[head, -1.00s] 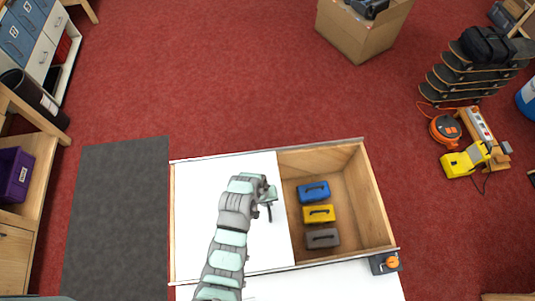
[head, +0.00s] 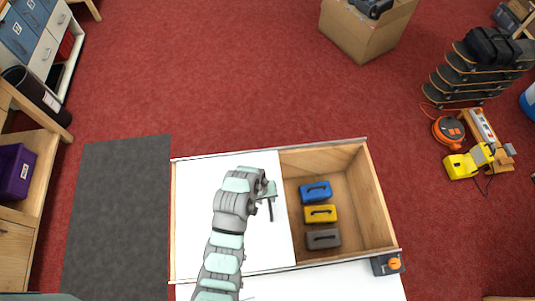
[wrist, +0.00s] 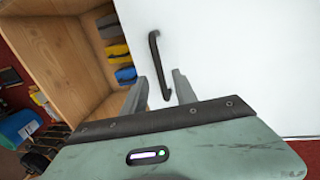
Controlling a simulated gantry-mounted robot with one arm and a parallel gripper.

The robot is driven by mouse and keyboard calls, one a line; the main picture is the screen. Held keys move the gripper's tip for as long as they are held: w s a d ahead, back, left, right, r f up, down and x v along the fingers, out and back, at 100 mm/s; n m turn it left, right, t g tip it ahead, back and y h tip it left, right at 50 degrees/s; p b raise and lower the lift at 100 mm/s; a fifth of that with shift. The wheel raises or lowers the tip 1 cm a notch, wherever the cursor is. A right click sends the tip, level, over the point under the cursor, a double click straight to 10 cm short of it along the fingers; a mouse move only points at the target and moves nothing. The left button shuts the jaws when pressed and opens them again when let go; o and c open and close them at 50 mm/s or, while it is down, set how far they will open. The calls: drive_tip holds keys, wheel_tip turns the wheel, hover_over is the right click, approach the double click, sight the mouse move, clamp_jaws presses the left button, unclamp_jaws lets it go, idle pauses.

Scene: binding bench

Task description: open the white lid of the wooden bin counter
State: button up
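The wooden bin counter (head: 377,205) has a flat white lid (head: 200,205) over its left part. The right part is uncovered and shows the wooden inside. A black bar handle (wrist: 153,60) stands on the lid near the edge beside the opening; it also shows as a dark bar in the head view (head: 271,213). My gripper (wrist: 160,85) is open, with the handle's near end between its two grey fingers. I see gaps on both sides, so the fingers do not look closed on it. In the head view my gripper (head: 268,189) is over the handle.
In the open part lie a blue case (head: 315,191), a yellow case (head: 320,214) and a grey case (head: 323,239). A small dark box with an orange knob (head: 394,264) sits at the counter's front right corner. A dark mat (head: 115,220) lies to the left.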

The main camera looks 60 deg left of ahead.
wheel_tip(320, 180, up, 7)
drive_tip(key=s, duration=0.1)
drive_tip(key=shift+s+a+f, duration=0.15)
drive_tip(key=shift+s+a, duration=0.05)
drive_tip(key=shift+w, duration=0.1)
idle(0.4)
